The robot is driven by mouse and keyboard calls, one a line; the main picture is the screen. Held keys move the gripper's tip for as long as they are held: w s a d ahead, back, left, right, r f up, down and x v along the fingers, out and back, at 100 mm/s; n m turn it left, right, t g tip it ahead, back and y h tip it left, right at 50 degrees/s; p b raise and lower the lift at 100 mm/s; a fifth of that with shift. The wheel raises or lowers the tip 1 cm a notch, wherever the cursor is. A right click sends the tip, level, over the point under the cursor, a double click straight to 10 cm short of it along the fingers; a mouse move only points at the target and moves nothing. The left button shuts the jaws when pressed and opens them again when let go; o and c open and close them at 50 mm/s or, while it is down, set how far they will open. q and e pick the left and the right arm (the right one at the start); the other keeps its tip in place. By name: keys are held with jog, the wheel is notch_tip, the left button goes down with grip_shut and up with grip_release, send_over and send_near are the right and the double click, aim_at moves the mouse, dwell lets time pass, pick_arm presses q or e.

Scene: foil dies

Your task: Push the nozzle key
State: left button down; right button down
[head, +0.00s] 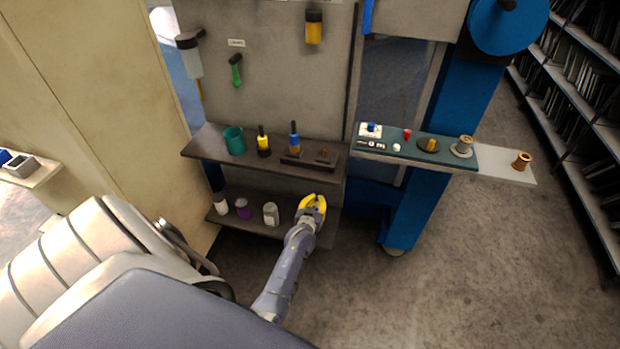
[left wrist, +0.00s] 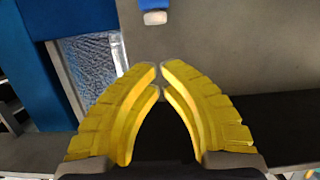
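My left gripper (head: 312,203), with yellow fingers, is in front of the lower shelf's right end in the head view. In the left wrist view its fingertips (left wrist: 159,68) meet or nearly meet, with nothing visible between them. A teal-topped ledge (head: 462,157) to its upper right carries a blue piece on a white plate (head: 371,128), a small red knob (head: 407,133), a small white knob (head: 396,147) and a yellow piece on a dark round base (head: 429,145). I cannot tell which one is the nozzle key. My right gripper is out of view.
The upper shelf (head: 205,145) holds a teal cup (head: 234,140), two bottle-like tools and a dark block. Several jars stand on the lower shelf (head: 240,226). Spools sit at the ledge's right end. A blue post (head: 415,210) stands below it. Floor to the right is clear.

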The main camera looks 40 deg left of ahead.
pick_arm(q)
jog(key=v, duration=0.7)
jog(key=shift+r, duration=0.15)
jog(key=shift+s, duration=0.1)
jog(key=c, duration=2.1)
grip_release()
